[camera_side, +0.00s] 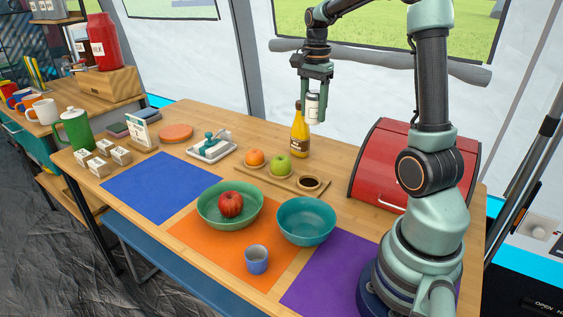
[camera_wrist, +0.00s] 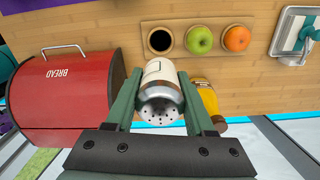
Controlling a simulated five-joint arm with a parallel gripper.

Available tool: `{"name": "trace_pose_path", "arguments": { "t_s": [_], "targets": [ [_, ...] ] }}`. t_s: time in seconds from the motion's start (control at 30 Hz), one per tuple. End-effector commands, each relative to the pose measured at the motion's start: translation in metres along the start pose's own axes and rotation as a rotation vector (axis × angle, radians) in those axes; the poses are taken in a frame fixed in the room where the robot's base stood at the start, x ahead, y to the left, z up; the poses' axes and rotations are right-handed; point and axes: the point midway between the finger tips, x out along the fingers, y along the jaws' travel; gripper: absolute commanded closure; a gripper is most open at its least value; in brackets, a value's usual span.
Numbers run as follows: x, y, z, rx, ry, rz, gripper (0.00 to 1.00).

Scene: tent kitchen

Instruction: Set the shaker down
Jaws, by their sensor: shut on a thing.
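My gripper (camera_side: 313,97) is shut on the shaker (camera_side: 312,107), a small white cylinder with a metal top. It is held in the air, upright, well above the table. In the wrist view the shaker (camera_wrist: 161,92) sits between the two green fingers, its perforated silver cap facing the camera. In the side view a finger hides part of it. A wooden board (camera_side: 243,180) lies below on the table, with an orange (camera_side: 255,157), a green apple (camera_side: 280,164) and an empty dark round recess (camera_side: 308,182) in a row.
A yellow sauce bottle (camera_side: 299,137) stands close behind the shaker. A red bread box (camera_side: 389,160) is to the right. A green bowl with a red apple (camera_side: 231,205), a teal bowl (camera_side: 306,222) and a blue cup (camera_side: 257,260) stand in front. The blue mat (camera_side: 160,187) is clear.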

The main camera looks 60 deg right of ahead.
Motion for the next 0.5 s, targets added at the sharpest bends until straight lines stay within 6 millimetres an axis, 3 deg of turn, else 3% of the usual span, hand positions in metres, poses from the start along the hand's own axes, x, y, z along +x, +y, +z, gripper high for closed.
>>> {"name": "trace_pose_path", "arguments": {
  "t_s": [0.5],
  "targets": [
    [0.116, 0.001, 0.001, 0.001, -0.003, 0.006, 1.00]
  ]
}}
